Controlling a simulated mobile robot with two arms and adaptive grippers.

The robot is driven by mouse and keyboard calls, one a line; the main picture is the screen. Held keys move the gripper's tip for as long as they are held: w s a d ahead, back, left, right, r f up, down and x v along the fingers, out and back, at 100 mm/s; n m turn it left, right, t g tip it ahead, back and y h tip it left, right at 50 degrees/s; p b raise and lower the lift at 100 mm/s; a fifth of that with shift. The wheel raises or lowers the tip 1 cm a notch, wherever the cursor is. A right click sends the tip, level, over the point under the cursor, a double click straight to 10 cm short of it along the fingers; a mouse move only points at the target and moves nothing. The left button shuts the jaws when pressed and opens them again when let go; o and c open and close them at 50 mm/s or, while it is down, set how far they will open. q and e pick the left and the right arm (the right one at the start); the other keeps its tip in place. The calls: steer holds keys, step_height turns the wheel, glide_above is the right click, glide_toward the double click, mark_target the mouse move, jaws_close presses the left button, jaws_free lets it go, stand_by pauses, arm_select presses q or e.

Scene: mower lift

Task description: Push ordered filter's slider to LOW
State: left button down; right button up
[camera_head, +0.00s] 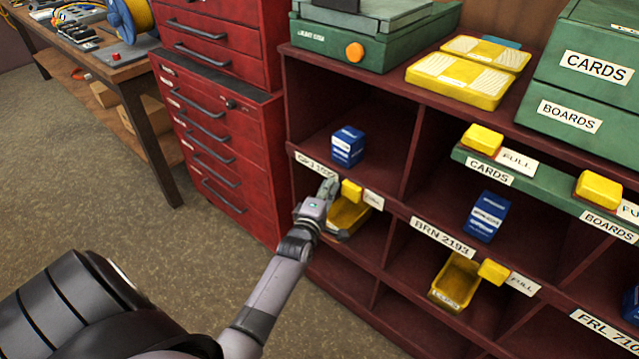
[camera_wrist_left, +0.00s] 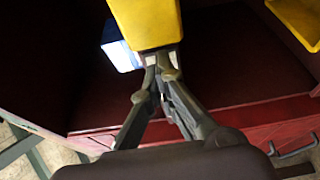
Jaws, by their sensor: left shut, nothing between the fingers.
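A dark red shelf unit (camera_head: 295,100) holds small blue boxes with yellow sliders along its labelled edges. My left gripper (camera_head: 329,187) is shut and empty at the label starting "GKI". It is just left of that label's yellow slider (camera_head: 351,190), which sits beside a partly hidden tag. In the left wrist view a yellow block (camera_wrist_left: 147,22) is right at the fingertips (camera_wrist_left: 162,62); I cannot tell whether they touch. A blue box (camera_head: 347,146) stands above this label. Another slider (camera_head: 494,271) sits by "FULL" on the "BRN 2193" row, below a blue box (camera_head: 488,216). My right gripper is out of view.
Yellow bins (camera_head: 455,282) sit in the lower compartments. A green strip (camera_head: 545,180) carries "CARDS" and "BOARDS" sliders. Green cases (camera_head: 375,35) and yellow trays (camera_head: 460,78) stand on top. A red drawer cabinet (camera_head: 225,130) adjoins at left. The floor (camera_head: 90,200) in front is clear.

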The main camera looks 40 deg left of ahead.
mark_target(354, 196)
arm_select(q)
steer(key=shift+d+f, duration=0.1)
steer(key=shift+d, duration=0.1)
steer(key=d, duration=0.2)
steer(key=d+p, duration=0.1)
steer(key=d, duration=0.3)
steer(key=shift+s+d+p, duration=0.25)
steer(key=shift+d+p, duration=0.1)
steer(key=shift+d, duration=0.15)
